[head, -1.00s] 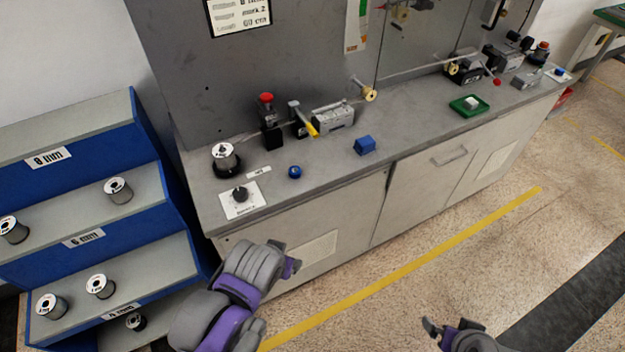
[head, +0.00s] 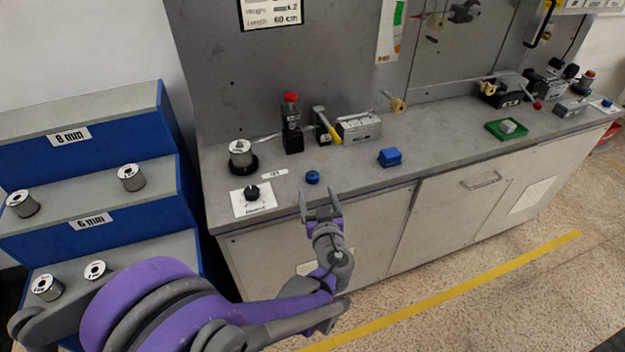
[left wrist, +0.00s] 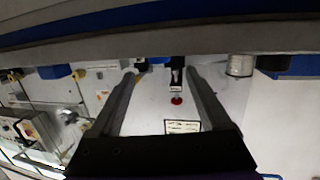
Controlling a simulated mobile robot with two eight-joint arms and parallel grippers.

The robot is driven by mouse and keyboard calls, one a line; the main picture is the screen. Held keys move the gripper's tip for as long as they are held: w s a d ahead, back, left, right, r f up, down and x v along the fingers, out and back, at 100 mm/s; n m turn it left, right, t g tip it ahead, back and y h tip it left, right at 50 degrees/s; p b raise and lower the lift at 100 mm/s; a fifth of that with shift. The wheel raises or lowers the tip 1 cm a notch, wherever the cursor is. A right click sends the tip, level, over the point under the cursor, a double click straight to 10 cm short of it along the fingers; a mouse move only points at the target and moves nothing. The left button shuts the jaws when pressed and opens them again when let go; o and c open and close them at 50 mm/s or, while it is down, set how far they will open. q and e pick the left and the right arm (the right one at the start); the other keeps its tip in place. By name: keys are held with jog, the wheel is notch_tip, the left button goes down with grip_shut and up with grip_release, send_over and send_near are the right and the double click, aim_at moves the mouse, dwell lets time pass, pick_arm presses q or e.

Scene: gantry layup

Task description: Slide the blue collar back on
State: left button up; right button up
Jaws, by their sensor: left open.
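The blue collar (head: 312,177) is a small round ring with a dark centre, lying on the grey bench near its front edge. To its left a silver spool (head: 241,155) stands on a black base; it also shows in the left wrist view (left wrist: 240,65). My left gripper (head: 318,197) is open and empty, just in front of the collar and apart from it. My right gripper is out of view.
A dial on a white plate (head: 252,195) lies left of the collar, a blue block (head: 390,157) to its right. Behind stand a red-topped black post (head: 291,125) and a grey clamp unit (head: 358,127). A green tray (head: 506,130) is farther right. Stepped blue shelves (head: 90,190) stand left.

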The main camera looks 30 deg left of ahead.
aim_at(313, 178)
pick_arm(q)
jog(key=x, duration=0.9)
jog(key=shift+r, duration=0.1)
grip_shut()
